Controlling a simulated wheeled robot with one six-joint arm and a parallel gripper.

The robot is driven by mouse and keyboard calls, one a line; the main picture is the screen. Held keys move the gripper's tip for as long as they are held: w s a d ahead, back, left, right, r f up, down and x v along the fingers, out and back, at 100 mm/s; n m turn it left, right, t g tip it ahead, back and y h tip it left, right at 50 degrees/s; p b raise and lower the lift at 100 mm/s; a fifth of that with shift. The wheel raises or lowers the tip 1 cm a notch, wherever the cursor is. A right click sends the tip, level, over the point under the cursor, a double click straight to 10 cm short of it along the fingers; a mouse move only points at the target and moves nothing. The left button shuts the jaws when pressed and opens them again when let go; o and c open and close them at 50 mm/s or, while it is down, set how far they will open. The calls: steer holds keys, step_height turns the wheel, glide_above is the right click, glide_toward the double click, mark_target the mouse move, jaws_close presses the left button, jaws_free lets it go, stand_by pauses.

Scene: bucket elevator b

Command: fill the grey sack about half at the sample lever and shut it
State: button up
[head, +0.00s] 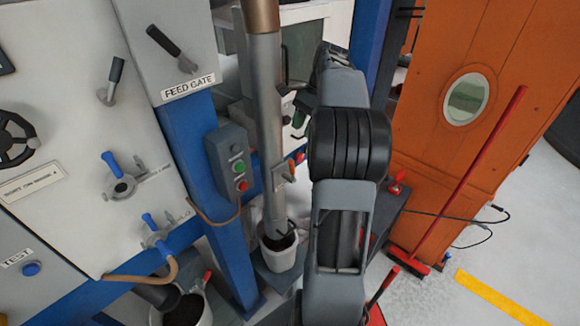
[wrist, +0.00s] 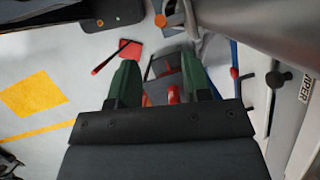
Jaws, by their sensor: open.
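A pale grey-white open container (head: 281,257), possibly the grey sack, stands below the grey down pipe (head: 265,130); its inside looks dark. Beyond the fingers is a dark grey block with a red part (wrist: 173,94). In the head view my arm hides the area right of the pipe.
A second pale container with dark contents (head: 183,308) stands at lower left. A blue post carries a button box (head: 229,162), near the FEED GATE lever (head: 172,48). An orange cabinet (head: 440,150) with a red-handled broom (head: 470,175) stands right. Floor by the yellow stripe (head: 500,298) is clear.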

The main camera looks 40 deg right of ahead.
mark_target(290, 167)
steer(key=x, duration=1.3)
steer(key=shift+f+p, duration=0.25)
steer(key=shift+p, duration=0.1)
steer(key=shift+c, duration=0.2)
jaws_close()
